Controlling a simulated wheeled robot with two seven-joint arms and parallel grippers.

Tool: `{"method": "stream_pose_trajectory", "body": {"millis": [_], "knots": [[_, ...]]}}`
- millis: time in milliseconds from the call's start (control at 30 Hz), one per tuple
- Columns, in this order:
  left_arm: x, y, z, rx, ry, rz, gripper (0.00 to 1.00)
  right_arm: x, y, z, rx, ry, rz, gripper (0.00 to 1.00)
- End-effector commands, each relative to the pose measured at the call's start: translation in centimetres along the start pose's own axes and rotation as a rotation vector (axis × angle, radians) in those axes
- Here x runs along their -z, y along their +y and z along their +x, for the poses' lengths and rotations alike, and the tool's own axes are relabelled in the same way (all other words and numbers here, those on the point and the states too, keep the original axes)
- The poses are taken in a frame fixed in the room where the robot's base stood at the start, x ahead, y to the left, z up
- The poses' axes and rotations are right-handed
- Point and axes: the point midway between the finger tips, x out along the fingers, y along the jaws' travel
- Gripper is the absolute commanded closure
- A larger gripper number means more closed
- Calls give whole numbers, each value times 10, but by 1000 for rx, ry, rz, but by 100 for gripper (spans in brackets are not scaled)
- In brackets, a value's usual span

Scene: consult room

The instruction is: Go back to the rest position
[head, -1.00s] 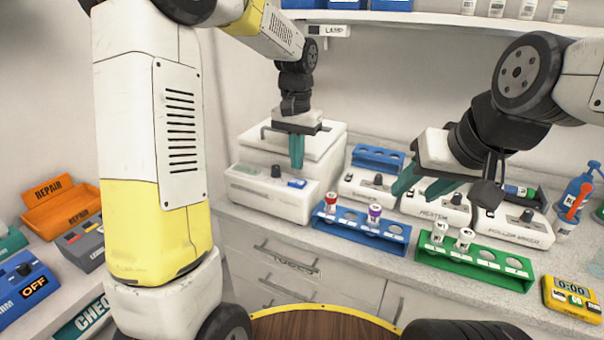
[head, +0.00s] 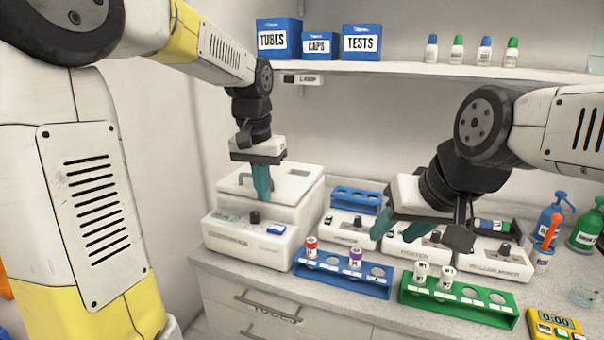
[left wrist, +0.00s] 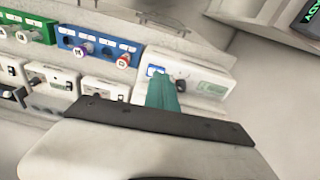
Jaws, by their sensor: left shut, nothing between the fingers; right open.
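My left gripper (head: 262,182) is shut and empty, with its teal fingers pointing down in front of the white lidded machine (head: 250,240) at the left of the counter. In the left wrist view, its teal fingers (left wrist: 161,95) are together and cover part of that machine's front. My right gripper (head: 405,228) is open and empty, tilted over the small white devices behind the racks. Its fingers hide part of the middle device (head: 408,243).
A blue rack (head: 342,275) holds a red-capped and a purple-capped tube. A green rack (head: 458,302) holds two white-capped tubes. A yellow timer (head: 556,325), a blue bottle (head: 551,222) and a green bottle (head: 588,228) stand at right. A shelf (head: 400,75) runs above.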

Motion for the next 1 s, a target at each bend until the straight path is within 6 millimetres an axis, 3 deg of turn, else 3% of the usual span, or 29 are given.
{"method": "stream_pose_trajectory", "body": {"millis": [33,200,400,500,700,1000], "knots": [[-19,-2,-14,-1,45,-21,100,0,0,0,0,0,0,54],[-74,-1,-38,-19,180,-91,100,0,0,0,0,0,0,54],[-134,6,-45,-48,332,-169,100,0,0,0,0,0,0,54],[-155,9,-43,-60,391,-199,100,0,0,0,0,0,0,54],[-174,13,-38,-75,448,-229,100,0,0,0,0,0,0,54],[-175,13,-38,-76,452,-231,100,0,0,0,0,0,0,54]]}}
